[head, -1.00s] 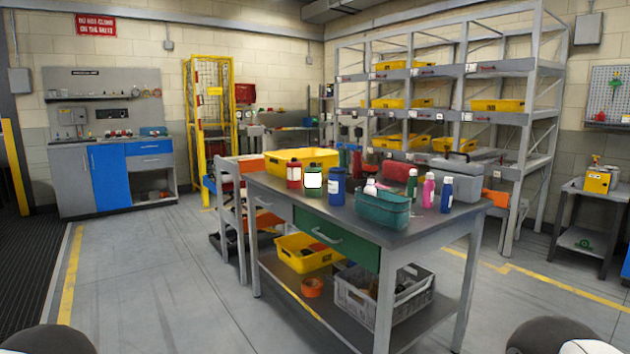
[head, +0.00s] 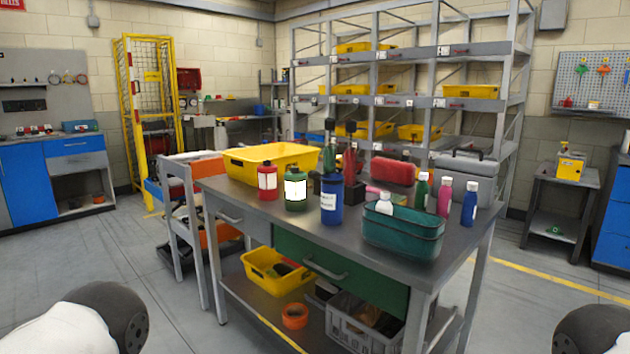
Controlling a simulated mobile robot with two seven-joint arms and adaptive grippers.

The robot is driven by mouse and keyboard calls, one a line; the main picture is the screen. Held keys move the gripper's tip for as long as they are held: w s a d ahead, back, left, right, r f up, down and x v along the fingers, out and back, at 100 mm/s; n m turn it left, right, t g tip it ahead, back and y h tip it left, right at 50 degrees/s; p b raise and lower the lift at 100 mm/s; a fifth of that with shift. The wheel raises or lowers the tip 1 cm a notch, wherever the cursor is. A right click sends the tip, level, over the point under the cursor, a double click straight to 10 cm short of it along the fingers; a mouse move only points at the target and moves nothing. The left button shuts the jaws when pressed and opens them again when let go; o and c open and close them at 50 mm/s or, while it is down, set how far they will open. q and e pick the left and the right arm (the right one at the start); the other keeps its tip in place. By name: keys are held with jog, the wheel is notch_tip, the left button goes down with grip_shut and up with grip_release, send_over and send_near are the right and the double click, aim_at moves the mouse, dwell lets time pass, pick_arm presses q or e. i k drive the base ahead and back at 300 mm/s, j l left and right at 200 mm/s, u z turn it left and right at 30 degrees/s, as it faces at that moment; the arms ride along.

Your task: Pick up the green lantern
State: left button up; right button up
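The green lantern (head: 295,190) stands upright on the grey workbench (head: 345,236), near its front left part. It has a bright white glowing panel and a dark green top and base. A red canister (head: 267,182) stands just left of it, and a blue canister (head: 331,200) stands to its right, nearer the front edge. Neither gripper shows in the head view. Only rounded parts of my arms show at the bottom left and bottom right corners, well apart from the bench.
A yellow crate (head: 272,159) lies behind the lantern. A teal basket (head: 403,232) sits at the bench's front right, with several bottles beyond it. A grey toolbox (head: 468,178) and red box (head: 394,170) stand farther back. A cart (head: 186,180) adjoins the bench's left. Floor in front is clear.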

aim_at(295, 184)
jog(key=i+j+z, duration=0.35)
jog(key=i+j, duration=0.15)
jog(key=j, duration=0.25)
jog(key=i+j+z, duration=0.15)
jog(key=j, duration=0.25)
jog(key=i+j+z, duration=0.15)
jog(key=j, duration=0.3)
jog(key=i+j+z, duration=0.15)
jog(key=j, duration=0.3)
jog(key=i+j+z, duration=0.2)
jog(key=j, duration=0.25)
jog(key=i+j+z, duration=0.15)
jog(key=j, duration=0.35)
jog(key=i+j+z, duration=0.15)
jog(key=j, duration=0.35)
